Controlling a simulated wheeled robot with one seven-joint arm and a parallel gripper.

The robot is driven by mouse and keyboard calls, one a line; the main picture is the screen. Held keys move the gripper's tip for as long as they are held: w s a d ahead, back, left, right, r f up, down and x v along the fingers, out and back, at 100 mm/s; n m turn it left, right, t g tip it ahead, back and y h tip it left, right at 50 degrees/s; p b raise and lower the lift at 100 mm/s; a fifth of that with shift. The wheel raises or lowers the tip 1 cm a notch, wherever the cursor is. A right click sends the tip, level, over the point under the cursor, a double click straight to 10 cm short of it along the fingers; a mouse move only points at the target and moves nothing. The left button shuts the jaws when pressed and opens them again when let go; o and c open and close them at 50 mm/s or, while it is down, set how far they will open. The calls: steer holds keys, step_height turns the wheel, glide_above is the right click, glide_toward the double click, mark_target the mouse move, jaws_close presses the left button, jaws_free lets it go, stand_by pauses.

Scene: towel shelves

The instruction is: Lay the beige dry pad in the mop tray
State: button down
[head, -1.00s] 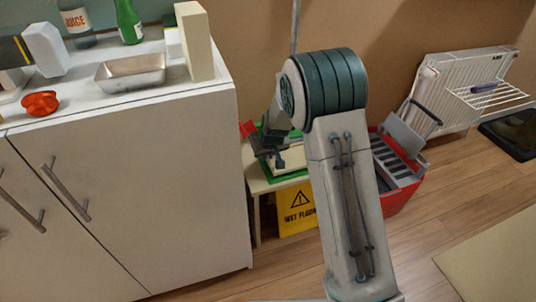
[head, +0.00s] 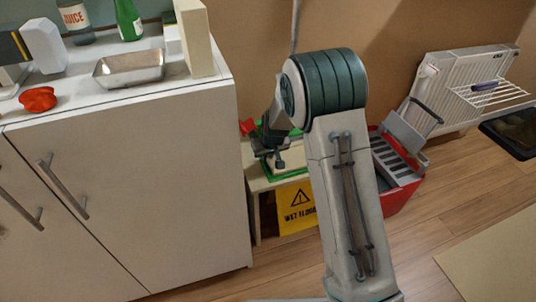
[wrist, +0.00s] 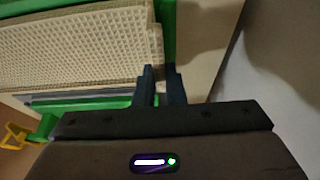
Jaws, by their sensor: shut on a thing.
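The beige dry pad (wrist: 75,48) has a waffle texture and fills the upper left of the wrist view. In the head view, a pale part of it (head: 291,162) shows beside my arm. The green mop tray (wrist: 90,104) shows along the pad's lower and right sides; its rim also shows in the head view (head: 268,179). My gripper (wrist: 160,70) is shut on the pad's right edge, its fingers close together. The pad lies over the tray area; I cannot tell whether it touches the tray floor. My arm hides part of the tray in the head view.
The tray is on a low cream bench (head: 257,185) with a yellow wet-floor sign (head: 296,208) beneath. A white cabinet (head: 130,190) stands close on the left. A red bucket (head: 400,196) and white radiator (head: 465,85) are to the right. Wooden floor is clear in front.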

steer(key=shift+f, duration=0.35)
steer(key=c, duration=1.4)
jaws_free()
steer(key=shift+c, duration=0.2)
steer(key=shift+r, duration=0.1)
steer(key=p+v, duration=0.4)
steer(key=v, duration=1)
steer(key=shift+p, duration=0.35)
steer(key=s+d+r+m+p, duration=0.1)
steer(key=s+d+r+p, duration=0.3)
steer(key=s+r+p, duration=0.5)
steer(key=s+d+r+m+g+p, duration=0.1)
steer(key=s+d+r+p, duration=0.3)
steer(key=s+r+p, duration=0.5)
steer(key=s+d+r+m+h+p, duration=0.1)
steer(key=s+d+r+p, duration=0.3)
steer(key=s+r+p, duration=0.6)
step_height(320, 180, up, 14)
steer(key=shift+f+m+p, duration=0.1)
steer(key=shift+m+p, duration=0.3)
steer(key=shift+p, duration=0.75)
